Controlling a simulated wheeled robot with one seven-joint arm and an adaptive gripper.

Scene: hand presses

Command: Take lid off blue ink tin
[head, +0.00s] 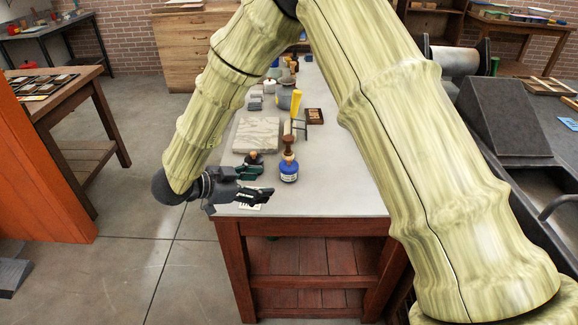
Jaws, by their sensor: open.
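The blue ink tin (289,174) stands upright near the front end of the long grey-topped table, with a pale band round its side. A brown wooden-handled tool (289,146) shows right above it in the head view; I cannot tell whether it rests on the tin or stands behind it. The lid is too small to make out apart from the tin. My gripper (266,183) is open and empty, just left of the tin, with its fingers pointing right towards it. It appears apart from the tin.
A pale veined stone slab (257,134) lies behind my gripper. The table's (340,190) front right top is bare. A sink unit (515,120) is at right.

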